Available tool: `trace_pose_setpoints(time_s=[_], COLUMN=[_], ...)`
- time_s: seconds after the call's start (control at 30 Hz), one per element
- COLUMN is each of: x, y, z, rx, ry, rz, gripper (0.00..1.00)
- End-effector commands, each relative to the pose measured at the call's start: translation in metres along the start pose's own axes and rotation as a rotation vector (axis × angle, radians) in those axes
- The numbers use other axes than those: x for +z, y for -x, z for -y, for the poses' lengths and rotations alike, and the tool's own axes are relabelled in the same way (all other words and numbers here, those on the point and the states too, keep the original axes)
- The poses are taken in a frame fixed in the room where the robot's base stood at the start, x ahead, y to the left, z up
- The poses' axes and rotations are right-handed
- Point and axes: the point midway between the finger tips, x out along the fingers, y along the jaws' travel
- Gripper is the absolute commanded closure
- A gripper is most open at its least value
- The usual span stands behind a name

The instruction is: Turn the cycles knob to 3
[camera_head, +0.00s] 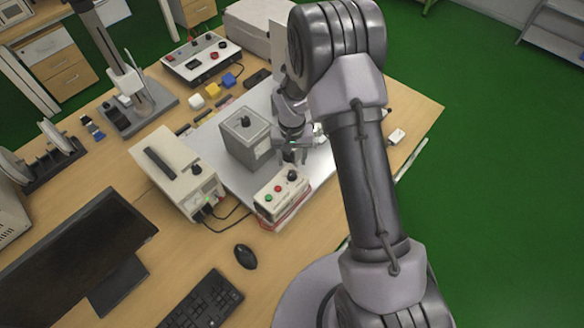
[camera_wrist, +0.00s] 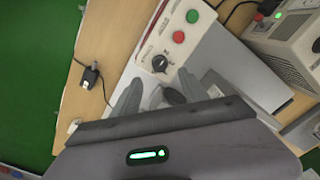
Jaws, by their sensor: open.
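A small white control box (camera_head: 283,198) stands near the front of the grey plate, with a green button, a red button and a black knob (camera_head: 292,175). In the wrist view the black knob (camera_wrist: 160,63) has a light pointer mark and a pale dial around it; I cannot read its numbers or label. My gripper (camera_head: 296,158) is just behind and above the box. In the wrist view my gripper (camera_wrist: 161,77) is open, its fingertips on either side of and just below the knob, apparently not touching it. A dark rounded shape between the fingers is unclear.
A grey box with its own knob (camera_head: 246,147) stands close left of my gripper. A beige power unit (camera_head: 183,172) with cables sits further left. A mouse (camera_head: 245,256) and keyboard (camera_head: 203,301) lie in front. A small white item (camera_head: 397,136) lies at the right.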

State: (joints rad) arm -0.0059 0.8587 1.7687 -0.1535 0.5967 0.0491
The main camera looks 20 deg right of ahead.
Motion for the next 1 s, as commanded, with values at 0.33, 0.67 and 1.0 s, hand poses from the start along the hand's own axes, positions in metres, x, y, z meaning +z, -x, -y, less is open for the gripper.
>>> trace_pose_setpoints(time_s=[0.33,0.67,1.0], x=[0.0,0.0,0.0], y=[-0.072,-0.079,-0.079], z=[0.0,0.0,0.0], rx=[0.0,-0.001,-0.001], ry=[-0.001,-0.001,-0.001], rz=[0.001,-0.001,-0.001], gripper=[0.48,0.48,1.0])
